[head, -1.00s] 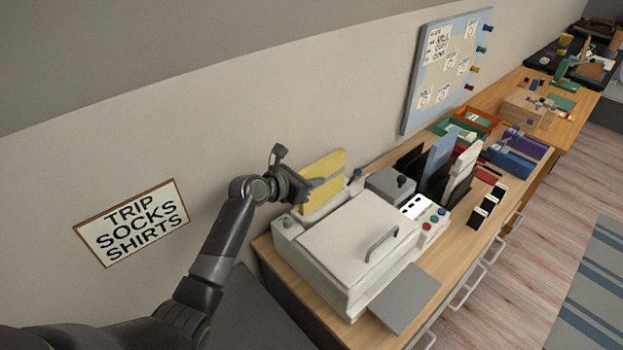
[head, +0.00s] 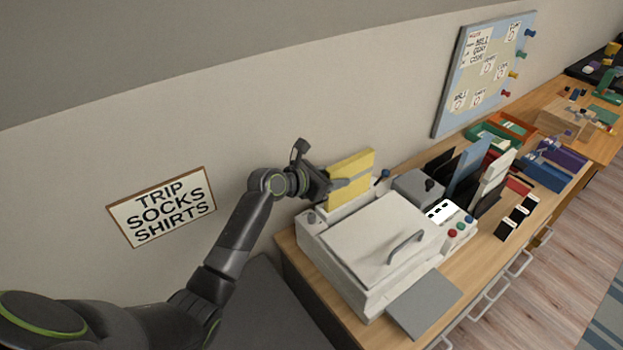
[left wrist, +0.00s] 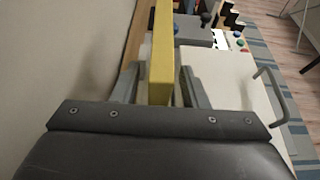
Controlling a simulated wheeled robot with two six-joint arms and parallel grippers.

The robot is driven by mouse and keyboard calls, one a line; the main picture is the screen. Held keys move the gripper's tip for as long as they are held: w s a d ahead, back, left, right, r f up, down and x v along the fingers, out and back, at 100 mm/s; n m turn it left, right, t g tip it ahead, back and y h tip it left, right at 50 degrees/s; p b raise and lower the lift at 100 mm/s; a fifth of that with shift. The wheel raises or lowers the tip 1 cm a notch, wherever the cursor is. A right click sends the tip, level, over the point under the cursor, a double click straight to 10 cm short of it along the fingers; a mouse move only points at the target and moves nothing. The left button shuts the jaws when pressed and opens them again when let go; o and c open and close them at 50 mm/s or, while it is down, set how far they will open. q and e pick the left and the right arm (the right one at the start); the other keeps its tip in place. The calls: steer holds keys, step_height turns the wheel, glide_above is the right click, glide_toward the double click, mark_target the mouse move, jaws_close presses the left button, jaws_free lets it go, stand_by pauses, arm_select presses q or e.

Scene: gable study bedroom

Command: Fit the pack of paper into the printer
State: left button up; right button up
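The yellow pack of paper (head: 351,165) stands upright at the back of the white printer (head: 385,240), near the wall. Its lower edge is hidden behind the printer body, so I cannot tell how deep it sits. My left gripper (head: 348,183) is at the pack's left end, with one finger across its front face. In the left wrist view the pack (left wrist: 162,55) runs between the two fingers (left wrist: 160,80), with a narrow gap on each side. The left gripper looks open around it. My right gripper is not in view.
The printer has a lid handle, coloured buttons and a grey front tray (head: 424,304). A grey box with a black knob (head: 418,187) stands to its right. Beyond are upright folders (head: 468,168) and coloured trays (head: 486,138). A sign (head: 162,207) hangs on the wall at left.

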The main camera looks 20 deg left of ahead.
arm_select(q)
steer(key=v, duration=1)
